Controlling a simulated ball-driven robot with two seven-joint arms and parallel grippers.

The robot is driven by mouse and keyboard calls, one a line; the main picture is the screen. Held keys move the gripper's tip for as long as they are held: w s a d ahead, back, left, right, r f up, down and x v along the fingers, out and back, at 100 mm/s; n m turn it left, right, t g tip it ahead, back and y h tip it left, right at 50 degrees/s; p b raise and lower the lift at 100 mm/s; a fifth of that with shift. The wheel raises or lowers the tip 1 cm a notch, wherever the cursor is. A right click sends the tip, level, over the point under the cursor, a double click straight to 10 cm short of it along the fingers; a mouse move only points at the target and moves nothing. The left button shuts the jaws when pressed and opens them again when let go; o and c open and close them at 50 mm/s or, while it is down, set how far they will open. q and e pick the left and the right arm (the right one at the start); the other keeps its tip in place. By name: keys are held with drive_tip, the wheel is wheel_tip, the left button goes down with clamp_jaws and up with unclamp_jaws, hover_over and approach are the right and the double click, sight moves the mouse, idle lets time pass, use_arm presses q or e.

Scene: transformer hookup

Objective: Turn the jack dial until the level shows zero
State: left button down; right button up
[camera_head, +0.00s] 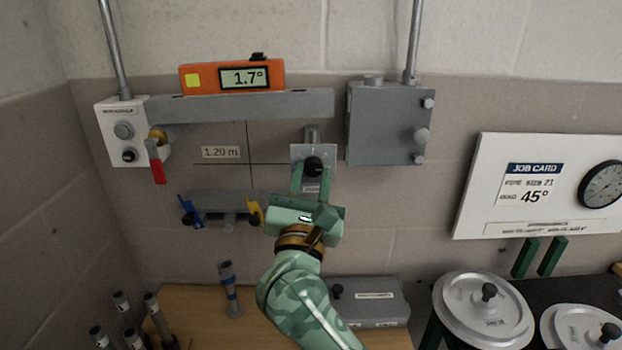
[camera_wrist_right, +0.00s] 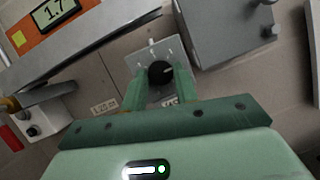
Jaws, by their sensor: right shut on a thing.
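The orange digital level (camera_head: 231,76) sits on top of the grey rail on the wall and reads 1.7°. It also shows in the right wrist view (camera_wrist_right: 53,14), with part of the reading cut off. The black jack dial (camera_head: 313,166) is on a small grey plate below the right end of the rail. My right gripper (camera_head: 311,172) is shut on the dial, its green fingers on either side of the knob; the dial shows between them in the right wrist view (camera_wrist_right: 159,72). My left gripper is not in the head view; two green finger-like parts (camera_head: 538,257) show at the right, owner unclear.
A grey box (camera_head: 388,124) stands right of the dial, and a white switch box (camera_head: 124,131) with a red lever is at the left. Round lidded pots (camera_head: 483,312) are lower right.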

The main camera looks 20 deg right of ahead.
use_arm(q)
drive_tip(key=shift+w+r, duration=0.1)
